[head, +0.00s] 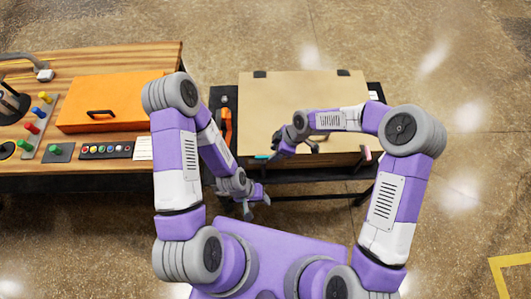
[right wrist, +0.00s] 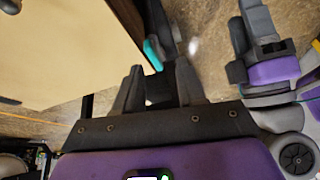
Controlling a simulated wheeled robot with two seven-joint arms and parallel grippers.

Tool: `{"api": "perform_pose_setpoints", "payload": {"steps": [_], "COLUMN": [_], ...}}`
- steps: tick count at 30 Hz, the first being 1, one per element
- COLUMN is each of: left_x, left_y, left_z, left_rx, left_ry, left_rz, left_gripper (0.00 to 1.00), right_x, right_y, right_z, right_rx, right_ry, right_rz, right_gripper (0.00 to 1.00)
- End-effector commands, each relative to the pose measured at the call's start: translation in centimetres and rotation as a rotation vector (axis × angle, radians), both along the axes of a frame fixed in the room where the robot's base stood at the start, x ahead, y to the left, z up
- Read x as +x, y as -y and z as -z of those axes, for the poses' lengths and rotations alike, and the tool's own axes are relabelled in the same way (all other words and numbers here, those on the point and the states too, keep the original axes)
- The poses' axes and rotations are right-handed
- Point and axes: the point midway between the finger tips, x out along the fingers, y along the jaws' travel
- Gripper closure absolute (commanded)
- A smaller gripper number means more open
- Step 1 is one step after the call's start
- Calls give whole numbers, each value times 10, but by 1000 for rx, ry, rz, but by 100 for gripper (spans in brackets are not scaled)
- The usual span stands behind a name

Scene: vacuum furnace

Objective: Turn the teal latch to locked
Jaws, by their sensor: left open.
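The teal latch (head: 262,157) shows as a small teal piece at the front edge of the beige furnace box (head: 300,95), left of its middle. In the right wrist view the teal latch (right wrist: 153,54) lies just beyond my right fingertips, by the box's edge. My right gripper (head: 277,147) is over the box's front edge, close to the latch. Its fingers (right wrist: 160,72) stand apart with nothing visible between them; contact with the latch cannot be told. My left gripper (head: 257,206) is open and empty, low in front of the box. It also shows in the right wrist view (right wrist: 245,48).
A pink-tipped part (head: 367,154) is at the box's front right. An orange handle (head: 226,126) stands left of the box. The wooden bench (head: 110,57) on the left holds an orange case (head: 105,95) and several coloured buttons. Floor to the right is clear.

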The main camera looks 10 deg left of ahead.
Motion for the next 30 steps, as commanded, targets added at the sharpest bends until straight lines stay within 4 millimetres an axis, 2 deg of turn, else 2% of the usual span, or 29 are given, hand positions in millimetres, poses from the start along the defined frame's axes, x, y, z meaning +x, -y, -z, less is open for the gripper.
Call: {"api": "perform_pose_setpoints", "payload": {"steps": [2,5,18,22,30], "left_x": [0,0,0,0,0], "left_y": [0,0,0,0,0], "left_z": [-1,0,5,5,5], "left_rx": [0,0,0,0,0], "left_ry": [0,1,1,1,1], "left_rz": [1,1,1,1,1], "left_gripper": [47,47,47,47,47], "right_x": [7,10,3,3,3], "right_y": [-9,-14,-37,-40,-40], "right_z": [-12,-14,43,50,52], "right_rx": [-5,-11,-12,-11,-11], "right_ry": [45,68,69,70,70], "right_rz": [-103,-167,-172,-170,-169], "right_gripper": [61,61,61,61,61]}}
